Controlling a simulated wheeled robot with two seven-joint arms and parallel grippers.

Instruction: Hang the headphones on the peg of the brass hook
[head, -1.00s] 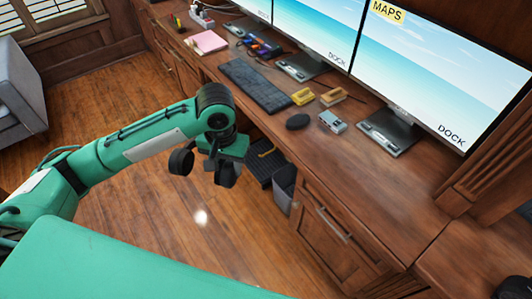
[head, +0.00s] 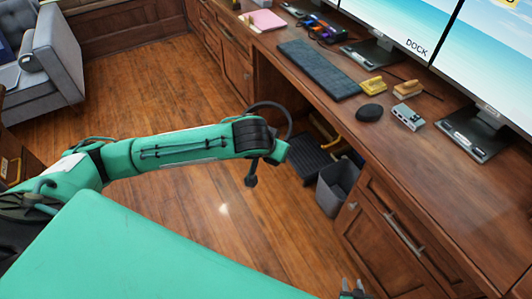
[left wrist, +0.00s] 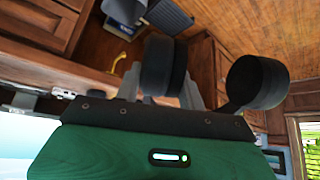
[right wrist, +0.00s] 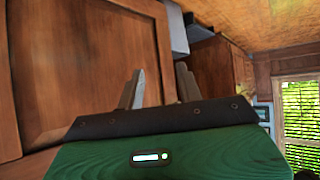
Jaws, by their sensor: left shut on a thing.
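The black headphones (head: 283,108) are in my left gripper (head: 280,150), beside the desk's open knee space in the head view. Their band loops above the gripper and one ear cup hangs below it. In the left wrist view both ear cups (left wrist: 257,82) show around the grey fingers, which are partly hidden. A curved brass-coloured piece (left wrist: 116,72), which looks like the hook, shows under the desk edge there, apart from the headphones. My right gripper (head: 352,288) is open and empty in front of the desk cabinet.
A grey bin (head: 335,188) stands in the knee space beside the cabinet (head: 385,225). The desk top (head: 440,125) holds a keyboard (head: 318,68), a mouse (head: 369,112) and monitors. The wooden floor (head: 180,210) is clear. A grey armchair (head: 58,55) stands far left.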

